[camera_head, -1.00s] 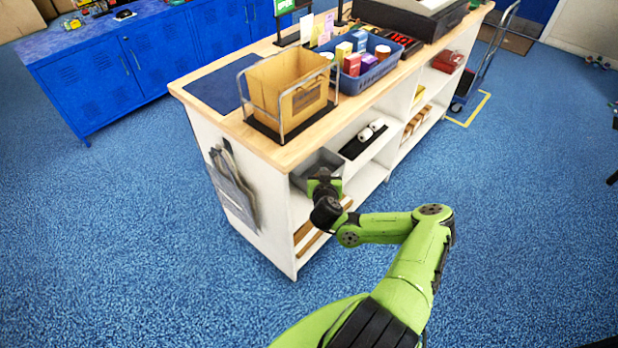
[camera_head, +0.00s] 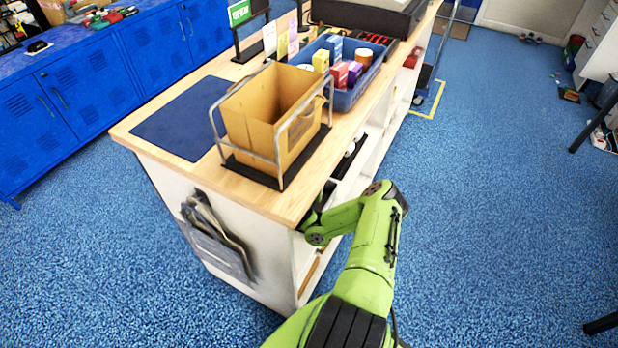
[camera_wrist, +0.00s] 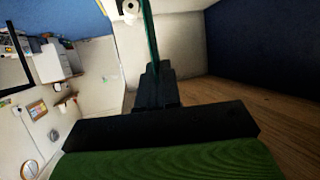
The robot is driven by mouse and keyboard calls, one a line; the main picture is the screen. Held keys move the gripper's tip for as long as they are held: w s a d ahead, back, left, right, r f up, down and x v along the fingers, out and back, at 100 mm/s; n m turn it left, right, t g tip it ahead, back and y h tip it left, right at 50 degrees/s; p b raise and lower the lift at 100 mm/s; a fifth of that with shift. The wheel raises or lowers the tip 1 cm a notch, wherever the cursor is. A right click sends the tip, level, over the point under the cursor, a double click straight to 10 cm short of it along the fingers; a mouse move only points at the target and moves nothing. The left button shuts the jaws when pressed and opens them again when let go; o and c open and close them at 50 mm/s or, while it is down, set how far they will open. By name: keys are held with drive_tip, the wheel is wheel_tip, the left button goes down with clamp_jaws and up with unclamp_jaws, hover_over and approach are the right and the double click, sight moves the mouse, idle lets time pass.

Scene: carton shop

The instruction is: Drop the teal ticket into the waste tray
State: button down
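In the wrist view my gripper (camera_wrist: 153,85) has its dark fingers together on a thin teal strip (camera_wrist: 151,38), which looks like the teal ticket seen edge-on. The strip sticks out past the fingertips. In the head view my arm reaches in at the near side of the bench (camera_head: 245,197). The fingers and ticket are hidden there behind the worktop edge and my arm. I cannot make out the waste tray in either current view; the shelf where a grey open tray showed earlier is covered.
On the worktop stand a cardboard carton (camera_head: 255,122) in a wire frame, a blue bin (camera_head: 346,98) of small boxes and a dark blue mat (camera_head: 183,115). A white roll (camera_wrist: 130,8) shows in the wrist view. Blue lockers (camera_head: 95,85) stand behind.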

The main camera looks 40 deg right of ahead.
wheel_tip(320, 180, down, 7)
drive_tip(key=b, duration=0.6)
drive_tip(key=shift+r, duration=0.15)
drive_tip(key=shift+r, duration=0.1)
drive_tip(key=c, duration=1.3)
unclamp_jaws()
drive_tip(key=shift+o, duration=0.2)
wheel_tip(320, 180, up, 10)
drive_tip(key=p, duration=0.5)
drive_tip(key=shift+p, duration=0.35)
